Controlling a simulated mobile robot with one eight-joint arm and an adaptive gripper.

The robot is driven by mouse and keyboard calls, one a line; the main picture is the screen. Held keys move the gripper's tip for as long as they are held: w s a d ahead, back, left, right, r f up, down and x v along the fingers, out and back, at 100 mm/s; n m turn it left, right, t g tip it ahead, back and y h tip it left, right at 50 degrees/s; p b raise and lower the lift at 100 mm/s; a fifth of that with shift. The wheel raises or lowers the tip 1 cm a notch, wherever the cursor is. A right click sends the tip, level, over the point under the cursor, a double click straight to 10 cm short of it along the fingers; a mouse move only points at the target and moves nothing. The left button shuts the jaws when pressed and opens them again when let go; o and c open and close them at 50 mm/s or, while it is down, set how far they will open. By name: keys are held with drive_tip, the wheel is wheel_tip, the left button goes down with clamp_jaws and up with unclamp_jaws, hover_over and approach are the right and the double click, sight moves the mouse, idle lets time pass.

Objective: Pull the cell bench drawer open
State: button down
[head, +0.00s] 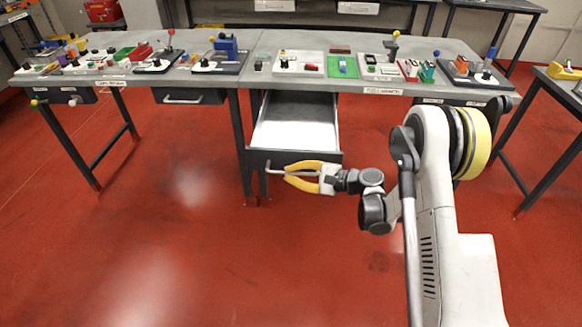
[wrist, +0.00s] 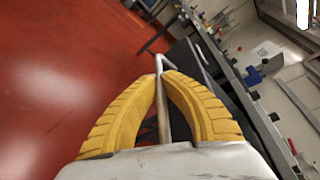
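A drawer under the right-hand bench stands pulled out; its pale inside (head: 297,135) and dark front panel (head: 318,156) show in the head view. Its metal bar handle (head: 274,168) sticks out at the front. My gripper (head: 285,175), with yellow ribbed fingers, is at this handle, just in front of the panel. In the wrist view the fingers (wrist: 161,77) close together around the handle bar (wrist: 162,110), which runs between them. The drawer looks empty where its inside is visible.
The bench top (head: 262,52) carries several small devices and blocks. A second, shut drawer (head: 190,97) is under the left-hand bench. Bench legs (head: 240,145) stand left of the open drawer. The red floor (head: 190,240) in front is clear.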

drive_tip(key=shift+s, duration=0.55)
drive_tip(key=c, duration=1.5)
unclamp_jaws()
drive_tip(key=v, duration=1.2)
drive_tip(key=shift+r, duration=0.1)
